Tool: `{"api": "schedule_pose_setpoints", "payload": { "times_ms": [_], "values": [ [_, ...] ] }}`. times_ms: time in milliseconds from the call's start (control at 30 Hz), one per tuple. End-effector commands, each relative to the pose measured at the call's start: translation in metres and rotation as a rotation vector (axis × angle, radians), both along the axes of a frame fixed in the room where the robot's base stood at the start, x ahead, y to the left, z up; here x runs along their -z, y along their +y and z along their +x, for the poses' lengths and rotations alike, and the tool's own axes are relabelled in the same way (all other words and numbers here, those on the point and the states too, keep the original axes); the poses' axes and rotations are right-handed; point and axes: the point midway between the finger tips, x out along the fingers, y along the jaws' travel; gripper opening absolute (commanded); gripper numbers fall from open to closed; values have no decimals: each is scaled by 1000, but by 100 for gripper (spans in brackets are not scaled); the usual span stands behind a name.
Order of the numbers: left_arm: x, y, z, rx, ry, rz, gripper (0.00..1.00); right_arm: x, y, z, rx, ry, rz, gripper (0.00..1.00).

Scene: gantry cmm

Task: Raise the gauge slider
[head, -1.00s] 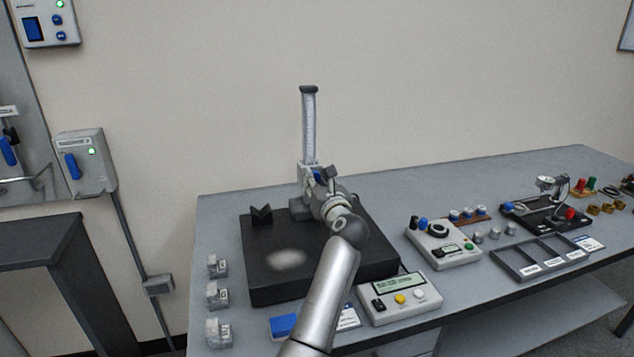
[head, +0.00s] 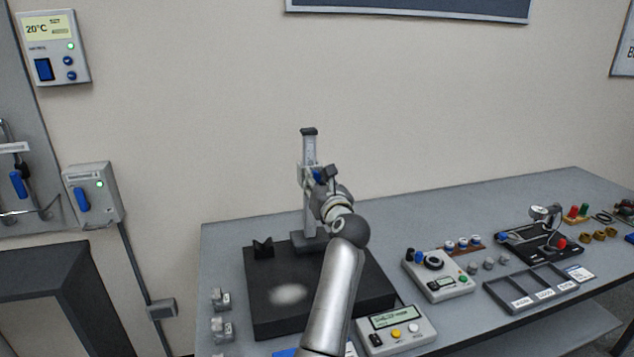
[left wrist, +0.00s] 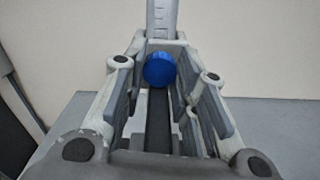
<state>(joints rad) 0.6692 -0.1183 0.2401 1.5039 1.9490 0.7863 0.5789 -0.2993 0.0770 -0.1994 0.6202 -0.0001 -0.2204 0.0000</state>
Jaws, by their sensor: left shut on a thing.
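The height gauge has an upright silver column (head: 309,148) with a dark cap, standing on the black plate (head: 272,320). Its slider with a blue knob (left wrist: 160,69) is partway up the column, clear of the base. My left gripper (head: 322,178) is at the slider, shut on it. In the left wrist view the blue knob lies between the two fingers (left wrist: 158,80), in front of the column. The gripper hides much of the slider in the head view. My right gripper is in neither view.
A dark V-shaped block (head: 263,248) sits on the plate left of the gauge. A readout box (head: 396,331) and a control box (head: 438,276) stand to the right, with a compartment tray (head: 530,292) beyond.

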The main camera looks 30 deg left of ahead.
Motion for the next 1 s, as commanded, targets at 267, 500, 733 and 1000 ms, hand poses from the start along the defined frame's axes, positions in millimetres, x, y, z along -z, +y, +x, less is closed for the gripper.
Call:
{"api": "schedule_pose_setpoints", "payload": {
  "times_ms": [267,500,733,1000],
  "values": [
    [1,0,0,0,2,-1,50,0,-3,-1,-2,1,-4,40],
    [0,0,0,0,1,-2,50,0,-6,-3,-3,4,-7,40],
    [-30,0,0,0,-3,-4,50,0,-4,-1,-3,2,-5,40],
    [-80,0,0,0,-2,-3,50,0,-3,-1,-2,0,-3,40]
  ]
}}
